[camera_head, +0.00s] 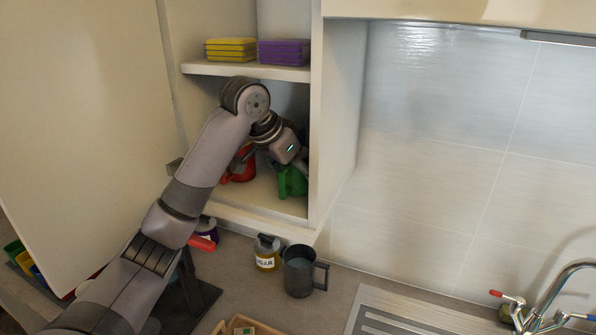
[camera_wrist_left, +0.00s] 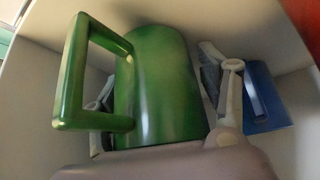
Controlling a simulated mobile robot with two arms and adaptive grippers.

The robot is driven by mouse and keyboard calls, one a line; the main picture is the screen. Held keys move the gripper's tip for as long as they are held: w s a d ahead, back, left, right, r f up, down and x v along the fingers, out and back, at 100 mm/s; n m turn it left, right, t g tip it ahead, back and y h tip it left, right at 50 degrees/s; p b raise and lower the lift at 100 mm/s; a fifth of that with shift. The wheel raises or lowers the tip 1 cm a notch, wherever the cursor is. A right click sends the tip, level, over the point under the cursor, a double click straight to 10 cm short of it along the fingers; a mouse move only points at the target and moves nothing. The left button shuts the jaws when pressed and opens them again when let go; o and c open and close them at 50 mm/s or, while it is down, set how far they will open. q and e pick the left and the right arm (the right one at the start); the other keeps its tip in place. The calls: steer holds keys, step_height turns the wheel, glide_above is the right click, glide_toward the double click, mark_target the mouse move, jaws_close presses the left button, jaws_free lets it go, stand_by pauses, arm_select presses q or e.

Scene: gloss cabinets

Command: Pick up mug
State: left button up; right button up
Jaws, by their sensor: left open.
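A green mug (camera_head: 292,182) stands on the lower shelf inside the open cabinet. In the left wrist view the green mug (camera_wrist_left: 165,85) fills the middle, with its square handle towards the left. My left gripper (camera_wrist_left: 158,75) is open, with one finger on each side of the mug body. Whether the fingers touch it I cannot tell. In the head view my left gripper (camera_head: 290,163) reaches into the cabinet just above the green mug and partly hides it. My right gripper is not in view.
A red mug (camera_head: 240,166) is left of the green one. A blue object (camera_wrist_left: 266,98) is close beside a finger. Sponges (camera_head: 284,52) lie on the shelf above. A dark mug (camera_head: 300,272) and a sugar jar (camera_head: 266,254) stand on the counter below. The cabinet side wall (camera_head: 335,120) is close on the right.

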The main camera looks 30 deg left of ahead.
arm_select(q)
steer(key=shift+f, duration=0.1)
steer(key=shift+s, duration=0.2)
steer(key=shift+s+r, duration=0.2)
steer(key=shift+s, duration=0.1)
steer(key=c, duration=0.5)
steer(key=shift+c, duration=1.1)
steer(key=c, duration=0.5)
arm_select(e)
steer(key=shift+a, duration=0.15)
